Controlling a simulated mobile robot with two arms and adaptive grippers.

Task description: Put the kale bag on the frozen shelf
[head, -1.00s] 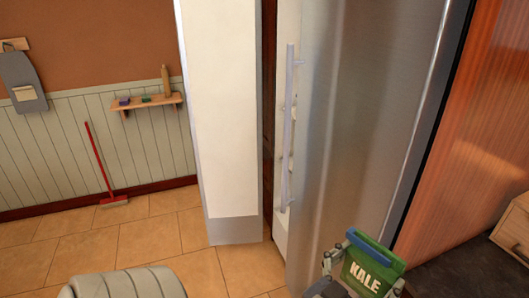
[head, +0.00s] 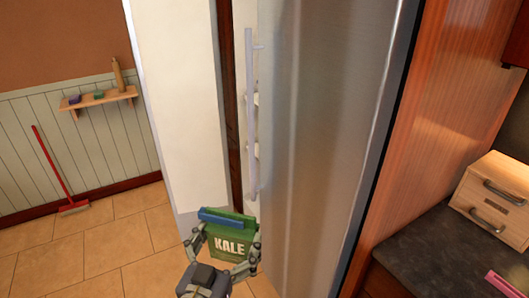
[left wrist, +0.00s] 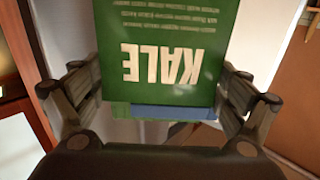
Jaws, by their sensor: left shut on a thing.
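The green kale bag (head: 231,242) with a blue strip along its top is in the lower middle of the head view. My left gripper (head: 226,256) is shut on it, a finger at each side. In the left wrist view the kale bag (left wrist: 165,60) shows upside down between the fingers of the left gripper (left wrist: 165,95). The steel fridge door (head: 315,130) stands partly open behind and right of the bag. Through the narrow gap at its handle side, white door-side fittings show. The frozen shelf cannot be made out. My right gripper is not in view.
The long vertical door handle (head: 251,115) is above the bag. A white panel (head: 178,110) stands left of the gap. A dark counter (head: 430,250) with a wooden drawer box (head: 492,195) is at right. The tiled floor at left is clear, with a red broom (head: 50,165) by the wall.

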